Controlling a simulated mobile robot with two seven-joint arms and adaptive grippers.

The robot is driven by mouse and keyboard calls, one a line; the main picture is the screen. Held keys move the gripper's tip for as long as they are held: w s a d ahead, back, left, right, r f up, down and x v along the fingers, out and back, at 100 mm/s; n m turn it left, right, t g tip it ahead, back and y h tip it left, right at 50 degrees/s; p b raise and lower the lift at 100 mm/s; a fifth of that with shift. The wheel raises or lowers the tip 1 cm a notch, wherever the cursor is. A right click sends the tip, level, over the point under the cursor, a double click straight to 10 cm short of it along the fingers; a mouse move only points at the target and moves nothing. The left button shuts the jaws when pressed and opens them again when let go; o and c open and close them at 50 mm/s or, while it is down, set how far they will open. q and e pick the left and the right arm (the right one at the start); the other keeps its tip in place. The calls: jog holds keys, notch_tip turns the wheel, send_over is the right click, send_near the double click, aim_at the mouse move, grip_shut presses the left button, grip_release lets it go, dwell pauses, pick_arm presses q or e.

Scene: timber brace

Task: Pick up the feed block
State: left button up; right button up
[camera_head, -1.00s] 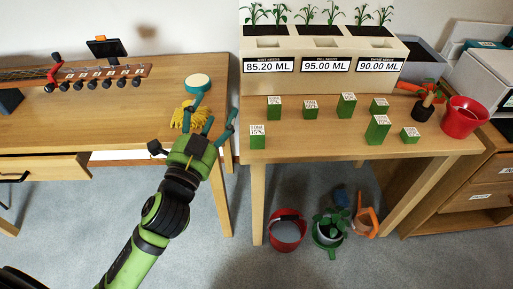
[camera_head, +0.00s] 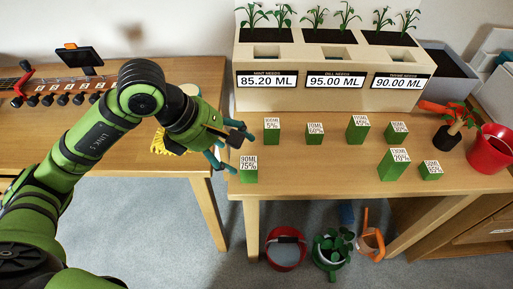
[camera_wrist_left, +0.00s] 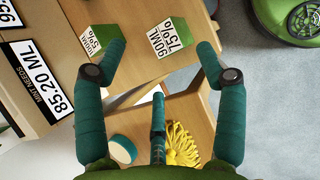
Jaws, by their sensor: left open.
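Several green feed blocks with white printed tops stand on the right-hand wooden table. The block marked 90ML 75% (camera_head: 248,173) is nearest the table's left front corner. A block marked 5% (camera_head: 271,133) stands behind it. My left gripper (camera_head: 236,148) is open and empty, just left of and above the 90ML 75% block. In the left wrist view, the 90ML 75% block (camera_wrist_left: 174,36) shows between the spread fingertips, nearer the right one. The 5% block (camera_wrist_left: 103,40) is partly behind the left finger. I see no finger touching a block. My right gripper is not in view.
A planter (camera_head: 330,85) with labels 85.20, 95.00 and 90.00 ML stands behind the blocks. A red pot (camera_head: 490,150) and a small plant (camera_head: 447,138) are at right. A yellow mop-like bundle (camera_wrist_left: 181,147) and a round container (camera_wrist_left: 122,149) lie on the left table.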

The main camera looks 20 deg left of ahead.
pick_arm(q)
jog(key=shift+s+x, duration=0.25)
jog(key=shift+x, duration=1.35)
jog(key=shift+s+x, duration=0.2)
jog(key=shift+x, duration=1.4)
jog(key=shift+f, duration=0.2)
grip_shut()
